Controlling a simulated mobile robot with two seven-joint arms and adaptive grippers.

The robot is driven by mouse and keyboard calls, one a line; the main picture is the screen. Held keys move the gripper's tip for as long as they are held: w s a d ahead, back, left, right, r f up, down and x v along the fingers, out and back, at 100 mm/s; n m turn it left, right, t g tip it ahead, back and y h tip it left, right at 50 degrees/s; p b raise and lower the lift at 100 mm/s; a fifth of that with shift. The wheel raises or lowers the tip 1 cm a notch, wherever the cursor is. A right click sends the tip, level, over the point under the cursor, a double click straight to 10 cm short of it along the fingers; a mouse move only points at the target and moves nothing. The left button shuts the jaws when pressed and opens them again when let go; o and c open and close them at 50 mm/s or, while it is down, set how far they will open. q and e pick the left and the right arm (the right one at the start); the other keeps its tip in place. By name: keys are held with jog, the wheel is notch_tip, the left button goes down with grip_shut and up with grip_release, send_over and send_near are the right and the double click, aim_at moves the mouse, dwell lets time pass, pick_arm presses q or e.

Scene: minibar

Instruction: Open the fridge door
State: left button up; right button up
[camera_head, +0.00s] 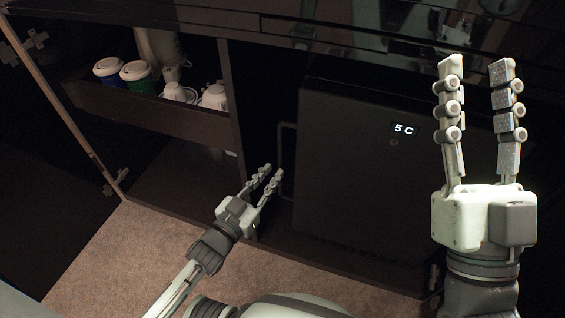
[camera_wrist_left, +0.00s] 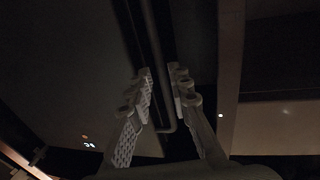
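The black fridge (camera_head: 350,165) has a lit "5 C" display on its door, and the door looks shut. Its thin vertical handle (camera_head: 286,150) runs along the door's left edge. My left gripper (camera_head: 270,174) is open beside the lower part of the handle. In the left wrist view, the handle (camera_wrist_left: 153,35) shows as a dark bar between the two fingers of my left gripper (camera_wrist_left: 161,70), with gaps at the fingertips. Whether the fingers touch it I cannot tell. My right gripper (camera_head: 478,66) is open and empty, raised in front of the fridge's right side.
An open cupboard left of the fridge has a drawer (camera_head: 160,112) with lidded cups (camera_head: 137,75) and white cups (camera_head: 214,96). A dark counter (camera_head: 380,45) runs above. An open cabinet door (camera_head: 62,105) stands at the left. Carpet (camera_head: 130,250) lies in front.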

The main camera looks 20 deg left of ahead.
aim_at(279, 165)
pick_arm(q)
jog(key=shift+b+x, duration=0.3)
jog(key=shift+x, duration=2.3)
grip_shut()
